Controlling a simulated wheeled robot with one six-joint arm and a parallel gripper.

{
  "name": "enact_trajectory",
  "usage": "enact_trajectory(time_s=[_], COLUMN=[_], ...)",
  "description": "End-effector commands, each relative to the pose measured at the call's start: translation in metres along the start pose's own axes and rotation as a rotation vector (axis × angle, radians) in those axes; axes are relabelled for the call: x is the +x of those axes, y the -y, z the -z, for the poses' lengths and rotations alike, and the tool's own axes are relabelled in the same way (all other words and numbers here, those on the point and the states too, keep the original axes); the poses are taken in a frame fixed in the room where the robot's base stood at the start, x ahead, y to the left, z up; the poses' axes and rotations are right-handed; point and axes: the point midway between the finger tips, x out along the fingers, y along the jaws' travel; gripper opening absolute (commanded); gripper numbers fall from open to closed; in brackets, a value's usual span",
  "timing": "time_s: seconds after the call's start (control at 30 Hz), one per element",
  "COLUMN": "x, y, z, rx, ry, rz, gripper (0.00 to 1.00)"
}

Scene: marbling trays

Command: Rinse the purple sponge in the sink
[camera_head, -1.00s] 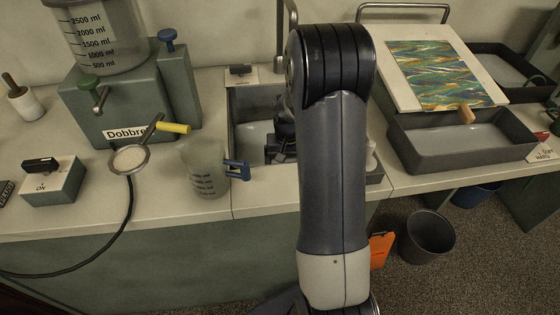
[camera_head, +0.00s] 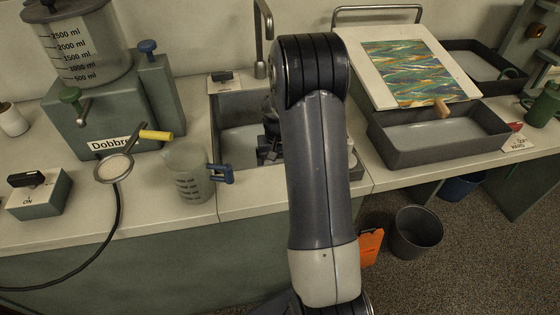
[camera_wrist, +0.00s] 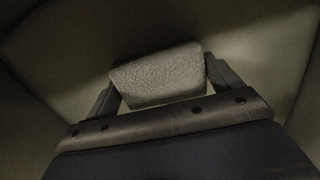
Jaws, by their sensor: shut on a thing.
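The sink (camera_head: 238,139) is a grey basin set into the counter, with its tap (camera_head: 262,40) at the back. My gripper (camera_head: 268,150) is down inside the sink in the head view, largely hidden behind my own arm. In the wrist view my gripper (camera_wrist: 160,84) is shut on a pale, rough-textured block, the sponge (camera_wrist: 158,72). Its colour looks grey in the dim light, so I cannot make out purple. The sponge is not visible in the head view. I cannot tell whether it touches the sink floor or any water.
A grey tray (camera_head: 440,137) and a marbled print (camera_head: 415,72) are at right.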

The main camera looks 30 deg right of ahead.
Motion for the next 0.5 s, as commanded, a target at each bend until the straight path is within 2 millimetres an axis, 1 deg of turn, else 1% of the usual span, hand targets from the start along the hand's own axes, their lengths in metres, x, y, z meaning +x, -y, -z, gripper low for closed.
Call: enact_trajectory(time_s=[0.23,0.27,0.33,0.5], x=[-0.0002,-0.0003,-0.0003,-0.0048], y=[0.0002,0.0002,0.0003,0.0003], z=[-0.0008,-0.0008,-0.0007,-0.0005], rx=[0.0,0.0,0.0,0.0], ry=[-0.001,-0.002,-0.002,-0.002], rz=[0.001,0.001,0.001,0.001], gripper=[0.79,0.84,0.78,0.77])
